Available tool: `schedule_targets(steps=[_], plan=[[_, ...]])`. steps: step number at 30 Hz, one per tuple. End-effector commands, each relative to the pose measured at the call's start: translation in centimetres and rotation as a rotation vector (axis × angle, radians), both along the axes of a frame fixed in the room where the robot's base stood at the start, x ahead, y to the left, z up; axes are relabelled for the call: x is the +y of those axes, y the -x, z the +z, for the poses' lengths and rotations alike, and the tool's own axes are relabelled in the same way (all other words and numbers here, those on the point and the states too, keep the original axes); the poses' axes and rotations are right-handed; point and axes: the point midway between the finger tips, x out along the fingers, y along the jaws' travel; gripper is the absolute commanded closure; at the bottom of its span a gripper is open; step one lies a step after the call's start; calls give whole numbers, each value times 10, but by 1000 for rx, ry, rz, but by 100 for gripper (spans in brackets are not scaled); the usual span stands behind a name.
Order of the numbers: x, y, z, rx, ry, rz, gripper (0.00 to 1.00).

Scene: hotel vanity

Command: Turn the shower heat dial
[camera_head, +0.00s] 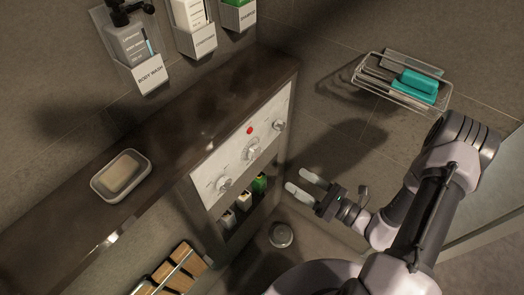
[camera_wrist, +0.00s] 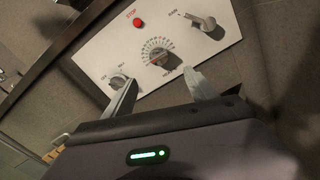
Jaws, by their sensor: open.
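The shower control panel (camera_head: 237,165) is white and set in a dark frame; it also shows in the wrist view (camera_wrist: 95,50). The heat dial (camera_head: 251,152) is the middle knob, ringed by a marked scale. In the wrist view the dial (camera_wrist: 159,56) appears just beyond and between the fingertips. My gripper (camera_head: 303,183) is open and empty, to the right of the panel in the head view; in the wrist view its fingers (camera_wrist: 160,80) spread below the dial. I see a gap between the fingers and the dial in the head view.
A red stop button (camera_wrist: 138,22) is above the dial. One knob (camera_wrist: 118,82) is left of it and another (camera_wrist: 206,24) right. A dark ledge (camera_head: 150,165) holds a soap dish (camera_head: 121,175). A wire basket (camera_head: 403,84) is on the wall; bottles (camera_head: 260,183) stand below the panel.

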Motion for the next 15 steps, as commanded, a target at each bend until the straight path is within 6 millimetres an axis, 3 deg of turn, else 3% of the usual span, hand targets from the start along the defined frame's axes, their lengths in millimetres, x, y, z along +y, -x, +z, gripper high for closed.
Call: schedule_targets(steps=[9,15], plan=[[79,-57,-3,-3,1,11,34],[110,-83,-2,-2,1,9,34]])
